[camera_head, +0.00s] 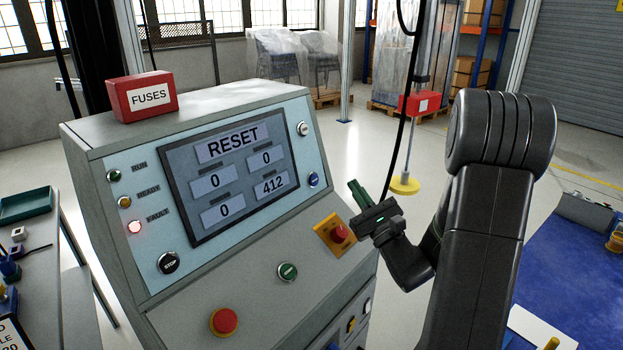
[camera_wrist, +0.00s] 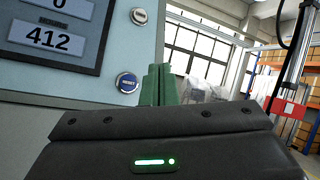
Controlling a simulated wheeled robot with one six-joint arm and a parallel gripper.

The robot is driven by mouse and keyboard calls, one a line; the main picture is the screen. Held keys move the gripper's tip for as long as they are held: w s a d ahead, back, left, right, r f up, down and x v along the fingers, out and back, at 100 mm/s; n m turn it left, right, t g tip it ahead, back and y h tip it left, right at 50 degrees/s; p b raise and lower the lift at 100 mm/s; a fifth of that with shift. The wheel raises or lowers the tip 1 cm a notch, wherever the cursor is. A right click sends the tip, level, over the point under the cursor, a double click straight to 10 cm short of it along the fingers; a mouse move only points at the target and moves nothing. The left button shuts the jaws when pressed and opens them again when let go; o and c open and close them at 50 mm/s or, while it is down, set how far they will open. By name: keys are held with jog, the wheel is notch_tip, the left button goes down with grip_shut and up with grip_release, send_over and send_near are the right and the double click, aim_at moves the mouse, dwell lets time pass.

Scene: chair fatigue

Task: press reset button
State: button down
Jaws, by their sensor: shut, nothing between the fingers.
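The reset button (camera_head: 313,179) is a round blue button in a pale ring at the right side of the control panel, right of the display. In the wrist view the blue button (camera_wrist: 127,83) carries the word RESET and sits just left of my fingers. My gripper (camera_head: 355,187) is shut and empty, with green fingers pointing toward the panel from its right. In the wrist view the fingers (camera_wrist: 158,82) stand together, apart from the button. The display (camera_head: 230,177) reads RESET, with 0, 0, 0 and 412. The red FAULT lamp (camera_head: 134,227) is lit.
A silver key switch (camera_head: 303,129) sits above the button. A red knob on a yellow plate (camera_head: 338,234) is just below my gripper. A green button (camera_head: 287,271) and a red mushroom button (camera_head: 223,321) are on the lower slope. A red FUSES box (camera_head: 143,96) stands on top.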

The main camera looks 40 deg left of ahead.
aim_at(314, 180)
jog(key=shift+a, duration=0.15)
jog(key=a, duration=0.2)
jog(key=a+f, duration=0.1)
jog(key=a, duration=0.1)
jog(key=a+f, duration=0.1)
jog(key=a, duration=0.1)
jog(key=shift+w+a+b, duration=0.25)
jog(key=shift+a+b, duration=0.05)
jog(key=shift+a, duration=0.1)
jog(key=shift+a+f, duration=0.1)
jog(key=shift+a, duration=0.65)
jog(key=shift+a+b, duration=0.1)
jog(key=shift+b, duration=0.2)
dwell(1.0)
jog(key=shift+a+b, duration=0.15)
jog(key=shift+b, duration=0.15)
